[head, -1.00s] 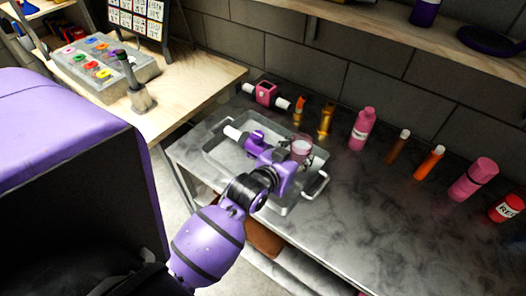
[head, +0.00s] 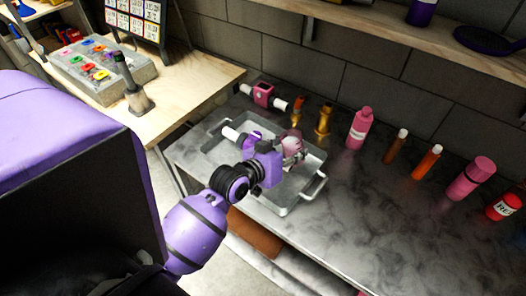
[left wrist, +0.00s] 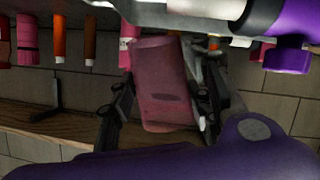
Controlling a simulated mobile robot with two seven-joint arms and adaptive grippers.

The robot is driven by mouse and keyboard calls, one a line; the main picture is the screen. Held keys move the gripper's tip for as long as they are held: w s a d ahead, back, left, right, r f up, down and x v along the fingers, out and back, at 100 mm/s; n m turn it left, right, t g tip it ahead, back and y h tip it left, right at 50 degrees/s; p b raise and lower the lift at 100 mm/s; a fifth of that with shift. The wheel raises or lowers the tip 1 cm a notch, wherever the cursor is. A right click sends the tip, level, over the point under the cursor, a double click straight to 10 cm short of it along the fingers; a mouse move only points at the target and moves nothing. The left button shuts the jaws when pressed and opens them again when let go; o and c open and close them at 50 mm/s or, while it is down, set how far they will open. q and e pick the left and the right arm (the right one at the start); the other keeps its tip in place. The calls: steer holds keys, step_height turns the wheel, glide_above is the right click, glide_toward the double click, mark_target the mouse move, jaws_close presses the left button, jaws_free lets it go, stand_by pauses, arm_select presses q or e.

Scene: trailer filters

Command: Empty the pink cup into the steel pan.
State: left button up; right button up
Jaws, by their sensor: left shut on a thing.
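The pink cup (head: 292,144), translucent, is held tilted above the steel pan (head: 293,187), near its right half. My left gripper (head: 284,152) is shut on the cup. In the left wrist view the cup (left wrist: 160,85) sits between the two dark fingers (left wrist: 160,108). The steel pan is a shallow rectangular tray with a handle at its right end. I cannot make out the cup's contents or anything poured in the pan. My right gripper is not in view.
A pink fitting (head: 263,95) and brass pieces (head: 323,120) stand behind the pan. A pink bottle (head: 359,128) and several tubes line the back right. The metal counter's front right is clear.

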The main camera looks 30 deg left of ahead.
arm_select(q)
steer(key=shift+a+r+n+h, duration=0.1)
steer(key=shift+a+n+h, duration=0.4)
steer(key=shift+a+n, duration=0.3)
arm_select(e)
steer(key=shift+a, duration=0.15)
arm_select(q)
steer(key=shift+w+a+n+h, duration=0.1)
steer(key=shift+a+n+h, duration=0.4)
steer(key=shift+a+n, duration=0.1)
steer(key=shift+f, duration=0.2)
steer(key=shift+r, duration=0.15)
steer(key=shift+n+b, duration=0.3)
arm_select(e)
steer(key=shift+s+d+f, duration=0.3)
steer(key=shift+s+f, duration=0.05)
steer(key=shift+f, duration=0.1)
